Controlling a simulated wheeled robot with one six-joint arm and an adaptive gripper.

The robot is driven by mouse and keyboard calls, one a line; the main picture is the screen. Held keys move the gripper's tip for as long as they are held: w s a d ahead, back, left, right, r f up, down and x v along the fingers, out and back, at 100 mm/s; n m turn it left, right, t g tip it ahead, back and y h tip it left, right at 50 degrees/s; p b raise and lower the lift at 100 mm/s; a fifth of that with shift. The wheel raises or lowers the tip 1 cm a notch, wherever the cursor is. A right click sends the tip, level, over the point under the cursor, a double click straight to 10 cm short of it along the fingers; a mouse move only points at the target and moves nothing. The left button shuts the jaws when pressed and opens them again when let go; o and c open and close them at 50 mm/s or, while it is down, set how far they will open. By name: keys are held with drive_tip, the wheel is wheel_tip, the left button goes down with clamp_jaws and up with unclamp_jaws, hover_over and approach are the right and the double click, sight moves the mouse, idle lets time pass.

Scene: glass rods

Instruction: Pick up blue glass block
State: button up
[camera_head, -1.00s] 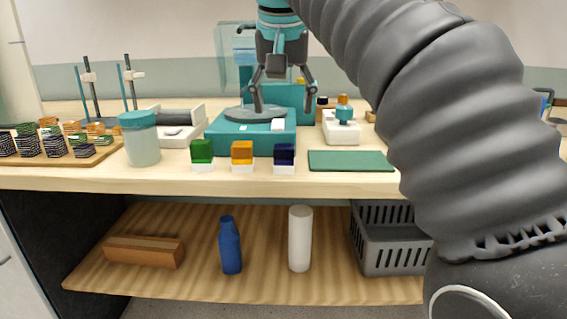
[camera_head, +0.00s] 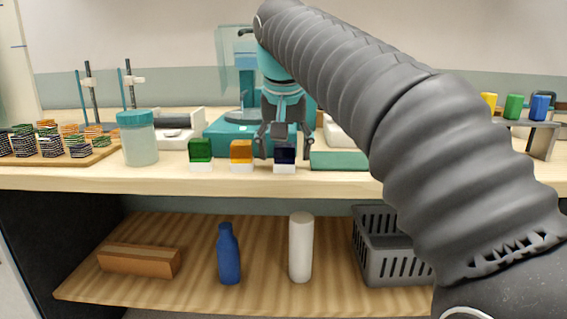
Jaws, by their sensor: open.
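The blue glass block (camera_head: 285,155) is a dark navy cube on a small white base near the front of the table, right of the orange glass block (camera_head: 241,151) and the green glass block (camera_head: 201,150). My gripper (camera_head: 283,152) points down at the blue block, with a finger showing on either side of it. It is open and holds nothing. I cannot tell from this view whether the fingers touch the block or how far apart they are in depth.
A green mat (camera_head: 338,161) lies right of the blocks. A teal device (camera_head: 225,138) stands behind them. A teal-lidded jar (camera_head: 140,143) stands to the left. A shelf below holds a blue bottle (camera_head: 228,258), a white cylinder (camera_head: 301,250) and a grey basket (camera_head: 372,240).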

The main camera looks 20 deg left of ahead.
sight(289, 145)
clamp_jaws()
drive_tip(key=shift+r, duration=0.1)
drive_tip(key=shift+r+p, duration=0.35)
drive_tip(key=shift+r, duration=0.15)
drive_tip(key=r+p, duration=0.1)
drive_tip(key=r, duration=0.1)
drive_tip(key=r+p, duration=0.1)
drive_tip(key=r, duration=0.1)
drive_tip(key=shift+w+d, duration=0.1)
drive_tip(key=shift+d, duration=0.3)
drive_tip(key=d+r+p, duration=0.1)
drive_tip(key=d+r, duration=0.5)
drive_tip(key=d, duration=0.5)
drive_tip(key=shift+p, duration=0.35)
drive_tip(key=c, duration=1)
unclamp_jaws()
drive_tip(key=shift+c, duration=0.6)
